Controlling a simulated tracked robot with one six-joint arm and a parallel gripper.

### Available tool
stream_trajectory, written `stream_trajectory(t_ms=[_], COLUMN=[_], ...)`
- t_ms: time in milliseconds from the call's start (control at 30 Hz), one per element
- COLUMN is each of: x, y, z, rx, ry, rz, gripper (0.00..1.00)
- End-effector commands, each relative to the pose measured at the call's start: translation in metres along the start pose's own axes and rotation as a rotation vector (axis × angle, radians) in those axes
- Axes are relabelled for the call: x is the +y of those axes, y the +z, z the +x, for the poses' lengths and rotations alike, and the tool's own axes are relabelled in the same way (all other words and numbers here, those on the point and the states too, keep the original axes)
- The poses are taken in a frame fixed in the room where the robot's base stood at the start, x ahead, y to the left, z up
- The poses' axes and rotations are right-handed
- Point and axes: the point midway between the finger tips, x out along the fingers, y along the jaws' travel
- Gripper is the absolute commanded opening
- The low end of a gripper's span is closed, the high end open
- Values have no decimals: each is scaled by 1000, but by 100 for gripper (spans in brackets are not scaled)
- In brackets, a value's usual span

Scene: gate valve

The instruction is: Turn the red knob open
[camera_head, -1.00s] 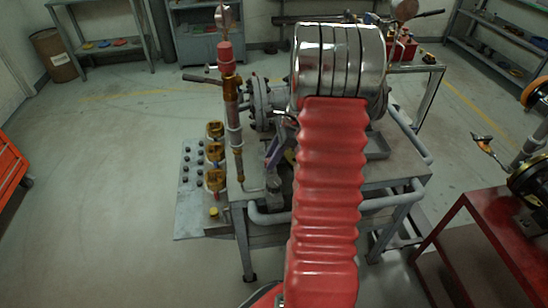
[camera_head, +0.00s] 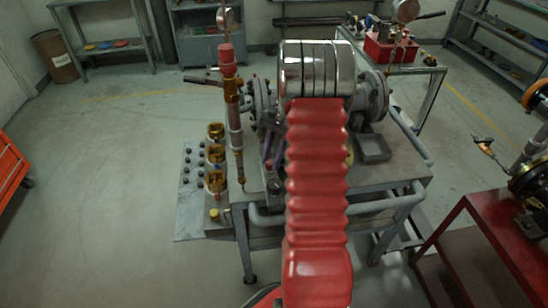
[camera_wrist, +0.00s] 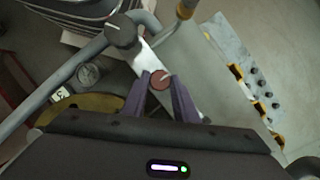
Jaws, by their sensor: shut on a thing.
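In the head view, part of my gripper (camera_head: 269,148) shows as a purple edge left of my arm, over the bench equipment.
Pipework with a copper-coloured column (camera_head: 233,110) stands left of my arm. Open floor lies to the left.

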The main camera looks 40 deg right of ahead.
Motion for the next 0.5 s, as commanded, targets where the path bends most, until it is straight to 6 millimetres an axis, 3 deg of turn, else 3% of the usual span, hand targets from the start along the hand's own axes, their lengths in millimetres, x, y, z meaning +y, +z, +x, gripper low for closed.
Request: stream_trajectory(t_ms=[500], x=[2], y=[4], z=[3], rx=[-14], ry=[24], rz=[-37], gripper=[4])
